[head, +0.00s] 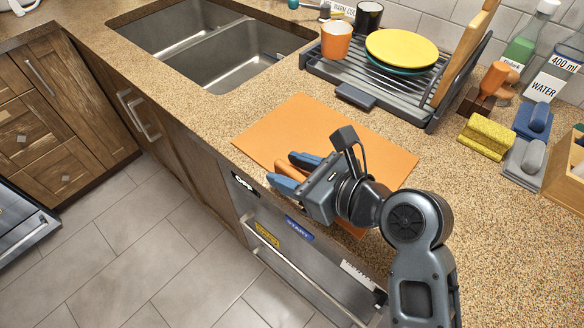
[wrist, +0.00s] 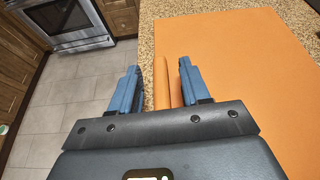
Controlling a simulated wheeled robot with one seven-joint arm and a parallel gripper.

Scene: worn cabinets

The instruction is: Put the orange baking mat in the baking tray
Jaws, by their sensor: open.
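The orange baking mat (head: 310,120) lies flat on the speckled counter, and its near side reaches past the counter's front edge. It fills the right side of the wrist view (wrist: 235,70). My gripper (head: 290,171) is at this front edge, above the dishwasher front. Its two blue fingers are apart in the wrist view (wrist: 158,75), with orange strips of what looks like the mat's edge between them. I cannot tell whether either finger touches the mat. Part of the mat is hidden behind my gripper and arm. I cannot make out a baking tray in either view.
A dish rack (head: 345,75) with a yellow plate (head: 402,49) and an orange cup (head: 336,40) stands behind the mat. A double sink (head: 220,55) is at the back left. A yellow sponge (head: 486,136) and several bottles are at the right. The dishwasher handle (head: 290,262) sticks out below.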

